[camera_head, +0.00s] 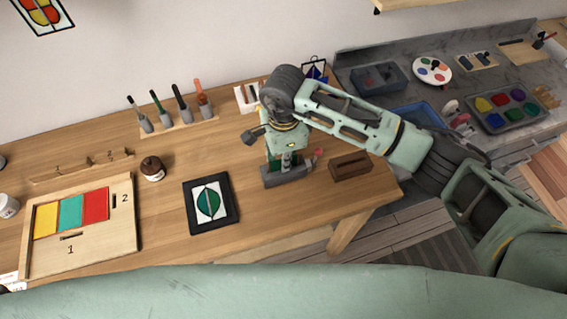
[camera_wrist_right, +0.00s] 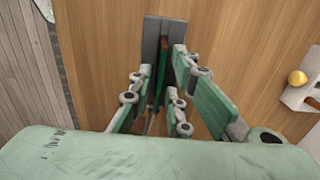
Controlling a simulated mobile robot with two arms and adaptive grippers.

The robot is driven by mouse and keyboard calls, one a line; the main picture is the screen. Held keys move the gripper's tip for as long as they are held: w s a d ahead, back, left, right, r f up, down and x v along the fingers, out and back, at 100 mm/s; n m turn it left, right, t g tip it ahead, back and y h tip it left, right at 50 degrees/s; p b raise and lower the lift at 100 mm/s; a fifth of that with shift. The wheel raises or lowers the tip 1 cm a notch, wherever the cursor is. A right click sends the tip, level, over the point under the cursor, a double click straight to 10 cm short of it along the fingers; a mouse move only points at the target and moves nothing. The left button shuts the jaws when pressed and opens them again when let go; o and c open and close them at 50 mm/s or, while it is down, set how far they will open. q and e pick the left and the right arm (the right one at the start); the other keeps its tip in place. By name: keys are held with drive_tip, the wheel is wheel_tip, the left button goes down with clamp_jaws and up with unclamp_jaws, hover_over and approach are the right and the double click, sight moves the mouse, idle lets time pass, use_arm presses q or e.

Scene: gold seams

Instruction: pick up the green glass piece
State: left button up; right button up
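A green glass piece (camera_head: 271,163) stands upright in a dark grey slotted holder (camera_head: 287,177) near the right end of the wooden table. In the right wrist view the green glass piece (camera_wrist_right: 161,72) shows as a thin dark green edge in the holder (camera_wrist_right: 151,38). My right gripper (camera_head: 288,158) points down over the holder. In the right wrist view its fingers (camera_wrist_right: 161,80) stand on both sides of the piece and look parted from it. Whether either finger touches it is hard to see. My left gripper is not in view.
A brown block (camera_head: 350,165) lies just right of the holder. A black-framed leaf panel (camera_head: 211,203) lies to its left. A wooden tray (camera_head: 99,247) with yellow, teal and red panes is at far left. Upright tools (camera_head: 174,110) stand behind. Bare table lies between.

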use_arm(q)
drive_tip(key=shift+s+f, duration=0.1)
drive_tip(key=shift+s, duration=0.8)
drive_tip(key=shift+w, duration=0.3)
